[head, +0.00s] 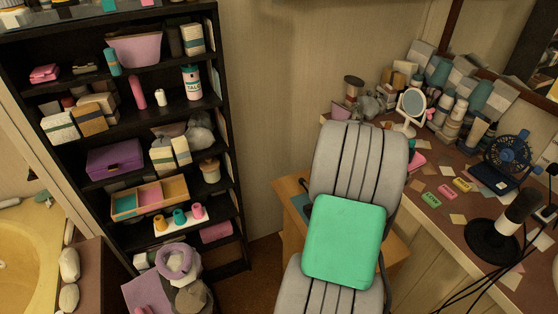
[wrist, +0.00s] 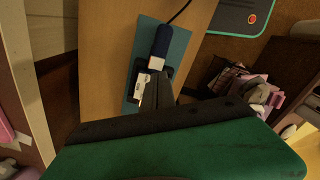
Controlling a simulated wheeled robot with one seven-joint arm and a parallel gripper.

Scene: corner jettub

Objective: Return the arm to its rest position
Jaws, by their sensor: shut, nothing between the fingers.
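My gripper (wrist: 172,82) shows in the wrist view as dark fingers rising from a broad black and green body along the bottom. The fingers are shut and I see nothing held between them. They lie in front of a wooden surface (wrist: 103,50) with a teal mat (wrist: 178,45). A dark blue item (wrist: 161,40) with a pale end and a black cable is on the mat, just beyond the fingertips in the picture. I cannot tell whether they touch.
A full dark shelf (head: 222,110) is at left. A cluttered desk (head: 440,222) holds a fan (head: 508,152), mirror (head: 411,103) and microphone (head: 515,215). A yellow tub (head: 15,265) is at far left.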

